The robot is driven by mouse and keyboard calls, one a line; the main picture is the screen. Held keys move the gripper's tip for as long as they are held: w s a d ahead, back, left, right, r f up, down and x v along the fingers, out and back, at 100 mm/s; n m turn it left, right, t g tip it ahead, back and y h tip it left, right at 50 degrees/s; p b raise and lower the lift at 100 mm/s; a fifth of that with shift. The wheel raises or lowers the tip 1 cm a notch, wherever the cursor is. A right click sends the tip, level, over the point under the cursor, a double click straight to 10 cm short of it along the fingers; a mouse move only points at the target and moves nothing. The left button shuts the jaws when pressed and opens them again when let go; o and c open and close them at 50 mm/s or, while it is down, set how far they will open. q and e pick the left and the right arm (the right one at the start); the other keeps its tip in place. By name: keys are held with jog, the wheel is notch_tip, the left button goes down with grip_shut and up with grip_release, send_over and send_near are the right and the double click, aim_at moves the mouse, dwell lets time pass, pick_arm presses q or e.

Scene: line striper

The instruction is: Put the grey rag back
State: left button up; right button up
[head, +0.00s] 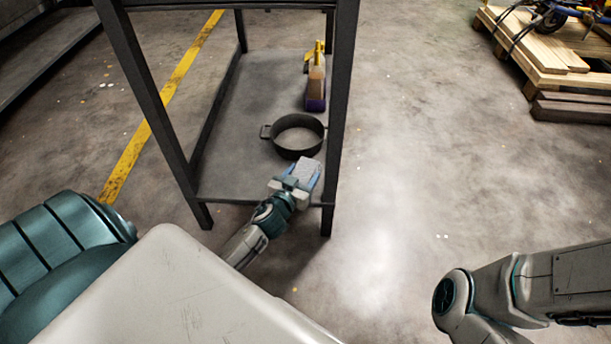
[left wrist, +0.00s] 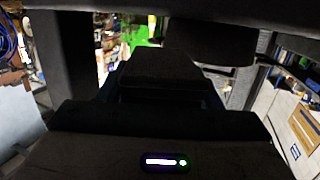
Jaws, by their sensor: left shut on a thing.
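In the head view my left gripper (head: 300,180) is at the front right corner of the low shelf (head: 237,185) of a dark metal rack. It is shut on a small grey folded thing, the grey rag (head: 307,169), held between its blue-edged fingers. The rag is close to the front right leg and just in front of a black pan. In the left wrist view a dark block-like shape (left wrist: 165,75) fills the space between the fingers; it is too dark to make out well. My right gripper is outside the head view; only part of that arm shows at the lower right.
The black round pan (head: 298,136) with a side handle stands on the low shelf. A spray bottle (head: 316,82) with a yellow top stands behind it. The rack's dark legs (head: 342,110) frame the shelf. A wooden pallet (head: 555,60) lies at the upper right. The floor between is clear.

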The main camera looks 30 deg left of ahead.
aim_at(306, 178)
pick_arm(q)
jog(key=shift+x, duration=1)
notch_tip(306, 178, down, 3)
jog(key=b, duration=0.3)
jog(key=shift+f, duration=0.2)
jog(key=shift+r, duration=0.1)
jog(key=shift+f, duration=0.25)
jog(key=o, duration=0.9)
jog(key=shift+r, duration=0.1)
jog(key=shift+o, duration=0.2)
